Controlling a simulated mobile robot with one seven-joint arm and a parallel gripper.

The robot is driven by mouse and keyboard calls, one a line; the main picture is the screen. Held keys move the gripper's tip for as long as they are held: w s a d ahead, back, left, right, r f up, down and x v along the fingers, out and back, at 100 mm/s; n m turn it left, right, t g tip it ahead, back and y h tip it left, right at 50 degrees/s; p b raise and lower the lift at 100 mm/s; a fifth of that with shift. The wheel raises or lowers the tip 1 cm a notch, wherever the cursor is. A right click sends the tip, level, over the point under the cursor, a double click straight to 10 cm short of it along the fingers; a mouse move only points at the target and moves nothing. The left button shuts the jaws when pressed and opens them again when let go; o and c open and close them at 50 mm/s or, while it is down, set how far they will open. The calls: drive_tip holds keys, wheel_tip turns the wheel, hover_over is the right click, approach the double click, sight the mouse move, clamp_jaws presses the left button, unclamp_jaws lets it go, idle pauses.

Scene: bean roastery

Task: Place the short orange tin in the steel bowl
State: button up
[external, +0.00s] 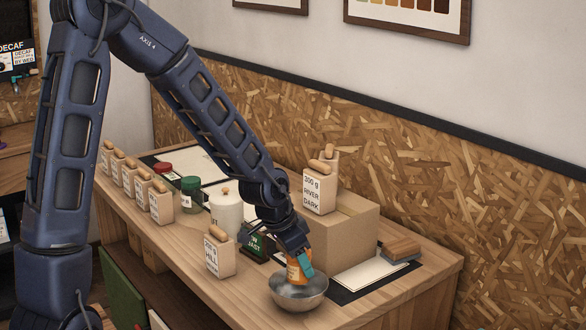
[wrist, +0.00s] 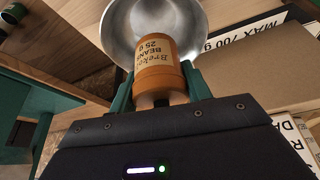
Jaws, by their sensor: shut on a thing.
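The short orange tin (external: 297,268) is between the fingers of my gripper (external: 303,262), low over the steel bowl (external: 299,295). In the wrist view the tin (wrist: 158,75) has a tan label with dark print, and teal fingers close on its two sides. The bowl (wrist: 122,25) shows around and beyond the tin's far end in the wrist view, and its inside looks empty there. The tin's lower end overlaps the bowl's opening in the external view. I cannot tell whether it touches the bowl's bottom.
A wooden block (external: 402,248) lies beside a pale sheet (external: 369,273) at right. The table's front right is clear.

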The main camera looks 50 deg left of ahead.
sight(300, 282)
drive_tip(key=shift+f, duration=3.05)
drive_tip(key=shift+f, duration=0.1)
drive_tip(key=o, duration=1)
drive_tip(key=shift+c, duration=0.2)
